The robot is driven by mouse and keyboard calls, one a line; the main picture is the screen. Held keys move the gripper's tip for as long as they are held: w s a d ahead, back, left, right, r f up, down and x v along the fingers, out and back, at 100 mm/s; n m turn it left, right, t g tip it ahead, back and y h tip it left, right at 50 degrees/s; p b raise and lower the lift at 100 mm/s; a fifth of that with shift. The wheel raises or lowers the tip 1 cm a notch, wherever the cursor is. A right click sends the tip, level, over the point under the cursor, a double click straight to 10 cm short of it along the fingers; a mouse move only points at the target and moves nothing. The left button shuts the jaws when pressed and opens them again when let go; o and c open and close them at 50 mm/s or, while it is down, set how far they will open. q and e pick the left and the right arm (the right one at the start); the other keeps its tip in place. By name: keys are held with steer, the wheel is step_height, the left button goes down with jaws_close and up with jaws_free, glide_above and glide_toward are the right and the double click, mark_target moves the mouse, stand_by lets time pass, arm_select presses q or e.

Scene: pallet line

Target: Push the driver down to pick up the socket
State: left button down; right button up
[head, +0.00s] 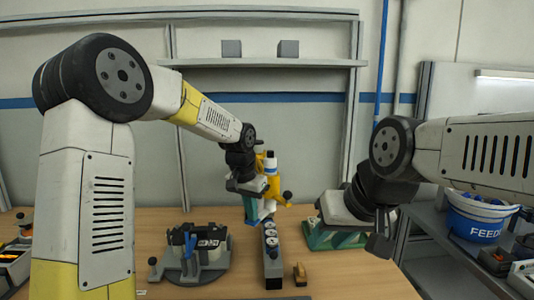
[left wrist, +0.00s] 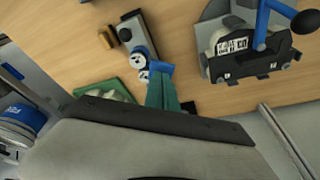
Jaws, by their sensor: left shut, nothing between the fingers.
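My left gripper (head: 252,210) points down with its teal, blue-tipped fingers shut and empty, just above the far end of a grey socket rail (head: 271,271). Several round silver sockets (head: 270,241) stand in a row on the rail. A yellow, white and blue upright tool (head: 270,166), which looks like the driver, is right beside my left gripper; its lower end is partly hidden. In the left wrist view the shut fingers (left wrist: 162,85) show beside the rail (left wrist: 132,30) and its sockets. My right gripper (head: 380,238) hangs at the right, its opening unclear.
A grey clamp fixture (head: 190,255) stands left of the rail and shows at the upper right in the left wrist view. A small tan block (head: 300,274) lies right of the rail. A green tray (head: 333,237) is behind; a blue bin (head: 478,216) stands on the right shelf.

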mark_target(252, 223)
arm_select(q)
steer(key=shift+s+a+x, duration=0.1)
steer(key=shift+s+x, duration=0.1)
steer(key=shift+x, duration=0.65)
steer(key=shift+s+a+x, duration=0.1)
steer(key=shift+s+x, duration=0.05)
steer(key=shift+x, duration=0.7)
steer(key=shift+s+f, duration=0.1)
steer(key=shift+f, duration=0.15)
steer(key=shift+w+d+r+v, duration=0.1)
steer(key=shift+w+d+v, duration=0.15)
steer(key=shift+v, duration=1.2)
steer(key=shift+w+d+r+v, duration=0.1)
steer(key=shift+w+v, duration=0.25)
steer(key=shift+v, duration=1.15)
steer(key=shift+w+d+r+v, duration=0.1)
steer(key=shift+w+d+v, duration=0.15)
steer(key=shift+v, duration=1.2)
steer(key=shift+w, duration=0.15)
steer(key=shift+r, duration=0.1)
